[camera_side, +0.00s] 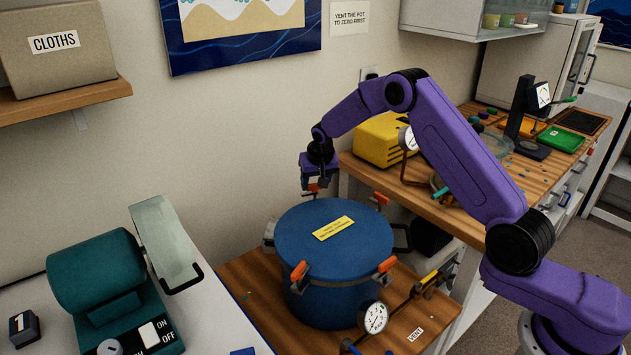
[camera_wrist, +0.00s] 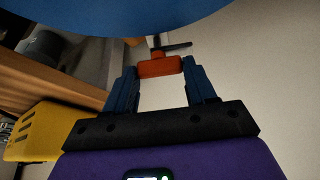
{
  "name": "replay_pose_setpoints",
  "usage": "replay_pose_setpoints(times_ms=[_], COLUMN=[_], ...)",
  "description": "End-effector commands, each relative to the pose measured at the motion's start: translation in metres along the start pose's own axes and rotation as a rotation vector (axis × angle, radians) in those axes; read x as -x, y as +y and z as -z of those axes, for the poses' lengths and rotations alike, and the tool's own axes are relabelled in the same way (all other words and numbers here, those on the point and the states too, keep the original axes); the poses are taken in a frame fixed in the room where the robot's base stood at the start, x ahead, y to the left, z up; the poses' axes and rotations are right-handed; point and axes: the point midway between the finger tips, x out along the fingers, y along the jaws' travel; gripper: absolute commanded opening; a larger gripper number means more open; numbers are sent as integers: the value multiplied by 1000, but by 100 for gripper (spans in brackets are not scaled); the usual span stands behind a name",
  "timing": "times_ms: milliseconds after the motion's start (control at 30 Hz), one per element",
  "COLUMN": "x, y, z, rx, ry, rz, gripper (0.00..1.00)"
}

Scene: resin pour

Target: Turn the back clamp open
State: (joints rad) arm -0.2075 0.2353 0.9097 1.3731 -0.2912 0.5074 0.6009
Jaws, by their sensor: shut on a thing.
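The blue pot (camera_side: 310,225) with its lid and yellow label stands on the wooden bench. The back clamp's orange handle (camera_side: 313,187) shows at the far rim in the side view, partly hidden by my gripper (camera_side: 317,180). In the wrist view my gripper (camera_wrist: 160,69) has its two blue fingers on either side of the orange handle (camera_wrist: 159,67), shut on it. A dark bar of the clamp shows beyond the handle, by the blue lid edge (camera_wrist: 100,18).
Other orange-handled clamps sit around the lid: right back (camera_side: 380,198), right front (camera_side: 387,264) and left front (camera_side: 298,271). A gauge (camera_side: 373,317) and vent pipe stand at the pot's front. A yellow case (camera_side: 383,140) is on the bench behind, right of my gripper.

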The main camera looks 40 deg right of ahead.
Motion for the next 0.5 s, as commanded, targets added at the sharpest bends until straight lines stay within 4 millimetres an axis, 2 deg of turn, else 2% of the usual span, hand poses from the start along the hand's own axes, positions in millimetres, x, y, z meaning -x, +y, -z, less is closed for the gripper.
replay_pose_setpoints(times_ms=[433,467,500], x=[0,0,0], y=[1,1,1], z=[-2,-2,-1], rx=[-11,-11,-11], ry=[-6,-6,-6], rz=[-5,-5,-5], gripper=[25,62,75])
